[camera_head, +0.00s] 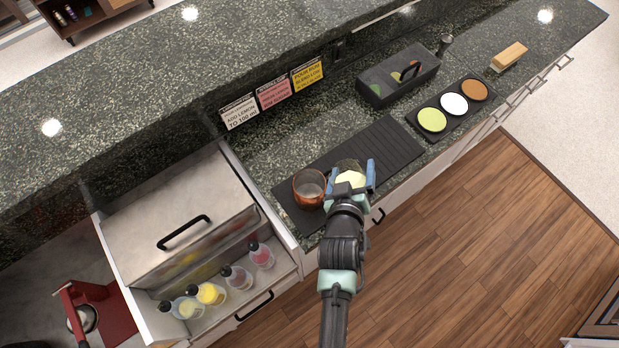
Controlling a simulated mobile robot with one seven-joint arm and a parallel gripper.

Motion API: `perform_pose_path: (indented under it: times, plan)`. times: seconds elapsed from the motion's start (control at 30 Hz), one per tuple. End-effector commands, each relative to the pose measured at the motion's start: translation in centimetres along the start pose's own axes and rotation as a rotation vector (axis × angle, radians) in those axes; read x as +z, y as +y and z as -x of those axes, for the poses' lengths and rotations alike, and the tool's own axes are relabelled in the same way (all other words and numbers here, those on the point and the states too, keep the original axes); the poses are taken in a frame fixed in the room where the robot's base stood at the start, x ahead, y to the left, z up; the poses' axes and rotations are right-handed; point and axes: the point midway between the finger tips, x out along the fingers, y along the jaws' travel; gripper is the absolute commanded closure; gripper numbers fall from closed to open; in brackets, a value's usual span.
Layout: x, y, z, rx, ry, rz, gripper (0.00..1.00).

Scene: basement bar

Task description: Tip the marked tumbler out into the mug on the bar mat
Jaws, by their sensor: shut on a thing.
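A copper-coloured mug (309,188) stands on the black bar mat (388,146), near its left end. My gripper (352,178) is just right of the mug, over the mat. It is shut on a tumbler (349,164), of which a clear rim and something pale yellow show between the blue-tipped fingers. The gripper hides much of the tumbler, and I see no mark on it. I cannot tell how far it is tilted or whether it touches the mat. The mug's inside looks greyish, with no clear sign of liquid.
A rimming tray (443,123) and a dark lidded caddy (398,75) stand to the right. Three recipe cards (274,93) stand behind the mat. At left, an ice bin (180,217) and several squeeze bottles (211,293) sit in a pulled-out drawer. A wooden-backed brush (508,57) lies far right.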

Motion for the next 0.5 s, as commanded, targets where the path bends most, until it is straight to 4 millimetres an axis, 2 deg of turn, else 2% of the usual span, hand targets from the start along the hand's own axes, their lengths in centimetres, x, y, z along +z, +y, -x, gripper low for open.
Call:
perform_pose_path:
  times: [0.23,0.43,0.5]
  plan:
    - [-1.3,-0.8,0.2,0.066,-0.040,0.152,0.93]
    - [-0.8,-1.3,-0.1,0.118,-0.078,0.278,0.93]
    - [-1.6,-1.0,0.2,0.152,-0.098,0.360,0.93]
